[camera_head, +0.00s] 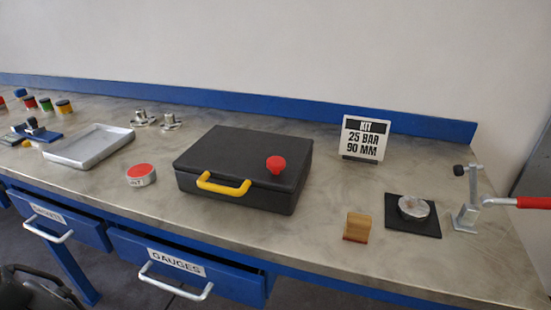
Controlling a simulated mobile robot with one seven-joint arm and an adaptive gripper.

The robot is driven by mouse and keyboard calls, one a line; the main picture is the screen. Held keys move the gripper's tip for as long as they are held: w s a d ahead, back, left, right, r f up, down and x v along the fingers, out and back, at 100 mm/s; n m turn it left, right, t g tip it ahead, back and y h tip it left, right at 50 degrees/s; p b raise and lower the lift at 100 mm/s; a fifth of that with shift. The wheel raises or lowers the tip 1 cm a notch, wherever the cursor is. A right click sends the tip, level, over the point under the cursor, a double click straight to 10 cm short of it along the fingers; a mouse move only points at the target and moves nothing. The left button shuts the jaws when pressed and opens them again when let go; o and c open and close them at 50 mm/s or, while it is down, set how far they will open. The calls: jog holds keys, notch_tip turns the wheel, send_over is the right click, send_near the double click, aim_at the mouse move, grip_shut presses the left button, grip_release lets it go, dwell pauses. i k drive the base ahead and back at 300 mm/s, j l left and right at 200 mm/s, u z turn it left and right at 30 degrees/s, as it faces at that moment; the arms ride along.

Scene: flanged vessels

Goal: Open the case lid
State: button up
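The black case (244,168) lies flat in the middle of the workbench, with its lid (225,150) down. A yellow handle (223,185) is on its front side. A red knob (276,164) stands up at the lid's front right. Black parts that look like my gripper (35,288) show at the bottom left corner, cut off by the frame. They are below the bench's front edge and well away from the case. Their fingertips cannot be made out.
A grey tray (90,146) and a red-topped disc (141,175) are left of the case. A sign (364,138), a wooden block (357,227), a black pad (428,229) and a red-handled clamp (468,205) are to the right. Drawers (184,266) stand partly out below. A blue ledge (240,101) runs behind.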

aim_at(240, 155)
jog(key=k+l, duration=0.7)
jog(key=l+u, duration=0.05)
jog(key=l, duration=0.1)
